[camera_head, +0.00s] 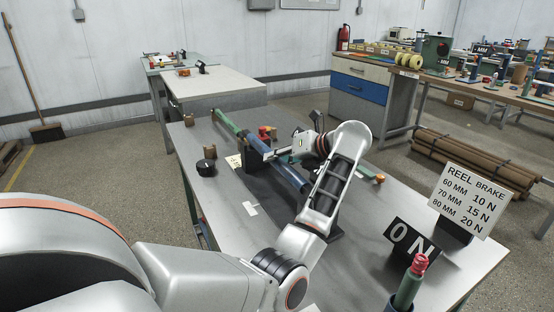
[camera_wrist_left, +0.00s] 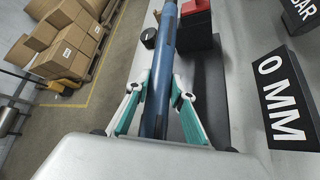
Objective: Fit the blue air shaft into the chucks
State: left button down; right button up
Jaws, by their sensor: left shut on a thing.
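The blue air shaft (camera_head: 291,176) lies slantwise over the table in the head view, and it fills the middle of the left wrist view (camera_wrist_left: 163,75). My left gripper (camera_head: 270,155) is shut on it, with a teal finger on each side of the shaft in the wrist view (camera_wrist_left: 158,95). A dark block (camera_head: 250,158) stands at the shaft's far part; a dark block with red on top (camera_wrist_left: 195,30) shows beside the shaft in the wrist view. I cannot tell whether these are the chucks. My forearm hides the shaft's near end. My right gripper is not in view.
A green bar (camera_head: 228,123) extends at the far left of the table (camera_head: 375,225).

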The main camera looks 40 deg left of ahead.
pick_arm(q)
jog(key=shift+r, duration=0.25)
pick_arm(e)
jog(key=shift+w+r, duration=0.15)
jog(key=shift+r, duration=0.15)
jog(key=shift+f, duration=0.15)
pick_arm(q)
jog(key=shift+f, duration=0.35)
dwell(0.6)
jog(key=shift+f, duration=0.85)
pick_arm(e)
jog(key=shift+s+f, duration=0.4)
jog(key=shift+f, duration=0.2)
pick_arm(q)
jog(key=shift+f+b, duration=0.5)
jog(key=shift+f, duration=0.35)
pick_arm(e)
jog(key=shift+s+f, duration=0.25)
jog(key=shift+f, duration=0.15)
